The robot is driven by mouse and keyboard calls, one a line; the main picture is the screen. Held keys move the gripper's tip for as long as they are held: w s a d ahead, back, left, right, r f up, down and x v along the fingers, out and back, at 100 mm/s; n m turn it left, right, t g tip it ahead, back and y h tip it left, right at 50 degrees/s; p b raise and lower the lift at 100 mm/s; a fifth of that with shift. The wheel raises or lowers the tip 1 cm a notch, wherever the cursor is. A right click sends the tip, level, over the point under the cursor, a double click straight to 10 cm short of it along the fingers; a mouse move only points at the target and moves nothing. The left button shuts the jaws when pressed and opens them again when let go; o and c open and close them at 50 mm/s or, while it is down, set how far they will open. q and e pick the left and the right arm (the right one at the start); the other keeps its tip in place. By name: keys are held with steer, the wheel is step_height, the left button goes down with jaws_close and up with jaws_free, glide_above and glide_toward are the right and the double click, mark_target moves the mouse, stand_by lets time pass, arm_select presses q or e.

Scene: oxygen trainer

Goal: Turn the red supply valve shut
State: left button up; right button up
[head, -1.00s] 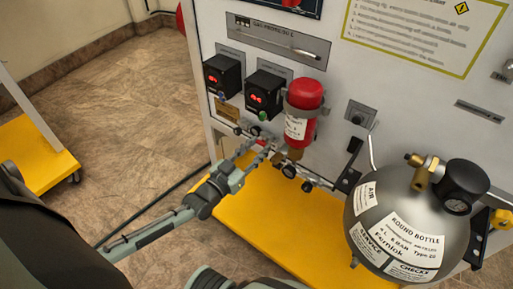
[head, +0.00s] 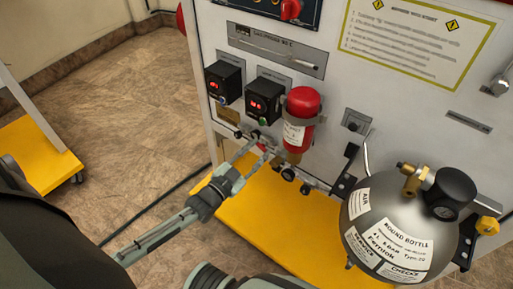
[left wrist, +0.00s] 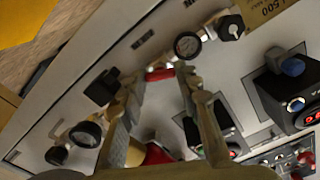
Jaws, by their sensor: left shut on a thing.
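A small red handle (left wrist: 160,74), which looks like the supply valve, sits on the brass pipework low on the panel in the left wrist view. It lies between the fingertips of my left gripper (left wrist: 162,82), which is shut on it. In the head view the left gripper (head: 262,151) reaches in from the left to the pipework below the black display boxes, just left of the red cylinder (head: 302,112). My right gripper is out of view.
The red cylinder stands close right of my fingers. Two black display boxes (head: 224,82) (head: 265,100) jut out above. A round grey bottle (head: 397,228) is at right. A yellow base (head: 270,215) lies below. Open tiled floor (head: 115,135) is at left.

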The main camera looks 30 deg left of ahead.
arm_select(q)
steer(key=m+p, duration=0.1)
steer(key=m, duration=0.2)
steer(key=shift+r+m, duration=0.1)
steer(key=shift+m, duration=5)
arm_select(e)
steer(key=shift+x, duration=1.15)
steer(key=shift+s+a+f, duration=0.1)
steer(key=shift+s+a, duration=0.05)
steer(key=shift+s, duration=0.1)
arm_select(q)
steer(key=o, duration=1.1)
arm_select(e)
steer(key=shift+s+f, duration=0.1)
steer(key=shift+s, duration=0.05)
